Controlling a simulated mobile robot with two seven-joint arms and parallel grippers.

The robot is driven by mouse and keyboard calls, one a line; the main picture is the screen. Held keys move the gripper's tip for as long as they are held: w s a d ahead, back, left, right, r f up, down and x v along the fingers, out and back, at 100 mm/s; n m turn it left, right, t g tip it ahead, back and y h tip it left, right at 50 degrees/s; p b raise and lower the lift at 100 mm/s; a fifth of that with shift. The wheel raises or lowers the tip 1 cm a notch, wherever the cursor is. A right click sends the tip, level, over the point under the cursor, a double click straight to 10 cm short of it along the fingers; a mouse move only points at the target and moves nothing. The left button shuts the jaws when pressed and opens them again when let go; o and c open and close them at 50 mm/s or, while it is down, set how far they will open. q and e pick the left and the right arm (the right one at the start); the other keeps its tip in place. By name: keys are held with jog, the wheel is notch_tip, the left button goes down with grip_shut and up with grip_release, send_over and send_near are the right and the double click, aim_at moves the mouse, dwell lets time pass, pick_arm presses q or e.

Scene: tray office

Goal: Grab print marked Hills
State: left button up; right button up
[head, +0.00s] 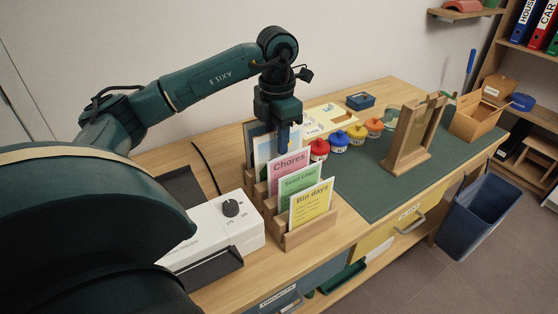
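A wooden rack (308,234) stands on the desk with several upright cards in it. Behind the pink "Chores" card (289,166) is a pale blue and white picture print (262,152); no "Hills" label is readable on it. A darker sheet edge shows behind that. My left gripper (283,148) points down over the rear of the rack, in front of or at the print's right part. Its fingertips look close to the print and the "Chores" card, but contact cannot be told. Its finger opening is not clear from this side. My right gripper is out of view.
A green "Seed" card (300,181) and yellow "Bin days" card (312,203) fill the rack's front. A white laminator-like machine (222,232) with a knob stands left. Several coloured jars (338,141) and a wooden stand (411,137) are right; the green mat's (375,190) front is clear.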

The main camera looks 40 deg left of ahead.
pick_arm(q)
jog(key=shift+f, duration=0.9)
jog(key=shift+c, duration=0.2)
grip_shut()
